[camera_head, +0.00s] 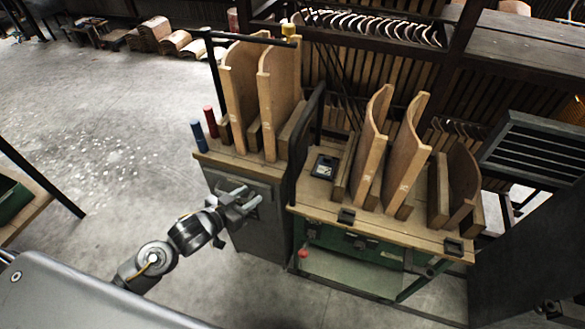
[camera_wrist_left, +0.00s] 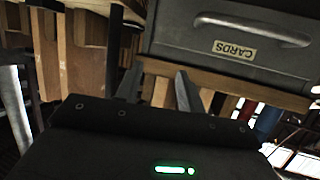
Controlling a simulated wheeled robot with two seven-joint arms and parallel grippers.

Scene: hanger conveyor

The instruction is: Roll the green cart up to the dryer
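The green cart, a wooden-topped unit with a green frame (camera_head: 325,240), stands right of centre in the head view. Its top (camera_head: 325,205) carries upright curved wooden pieces; its wheels are not clear. A dark louvred machine (camera_head: 535,150) at the right edge may be the dryer; I cannot tell. My left gripper (camera_head: 240,198) is in front of the grey cabinet left of the cart. In the left wrist view its fingers (camera_wrist_left: 158,88) are apart with nothing between them, near a drawer marked CARDS (camera_wrist_left: 232,50). My right gripper is not in view.
The grey cabinet (camera_head: 258,230) stands close beside the cart, with curved boards (camera_head: 280,95) and red and blue cylinders on top. A slatted rack (camera_head: 440,75) stands behind. A wooden table (camera_head: 22,222) is at the left edge. Open concrete floor (camera_head: 110,130) lies left.

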